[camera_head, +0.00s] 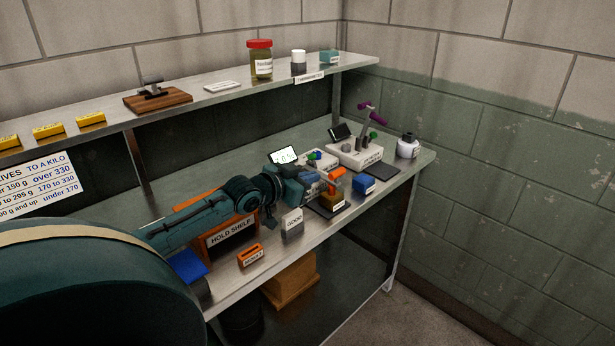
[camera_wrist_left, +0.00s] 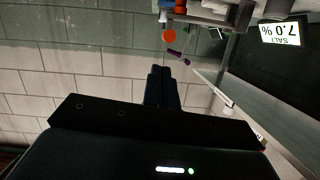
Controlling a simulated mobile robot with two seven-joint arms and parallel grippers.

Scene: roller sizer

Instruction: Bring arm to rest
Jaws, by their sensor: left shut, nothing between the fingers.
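My left arm reaches in from the left over the bench in the head view. Its gripper (camera_head: 322,188) is above the bench, near a small orange-topped item (camera_head: 337,178); the overlap hides its fingertips in part. In the left wrist view the two dark fingers (camera_wrist_left: 162,88) are together with nothing between them. Beyond them are the block wall, an orange round thing (camera_wrist_left: 169,36) and a purple handle (camera_wrist_left: 180,55). My right gripper is in neither view.
The bench holds a hold shelf box (camera_head: 232,236), a "GOOD" sign (camera_head: 292,222), a small orange holder (camera_head: 250,256), a blue box (camera_head: 363,184) and a device with purple levers (camera_head: 355,153). A shelf (camera_head: 205,99) runs above.

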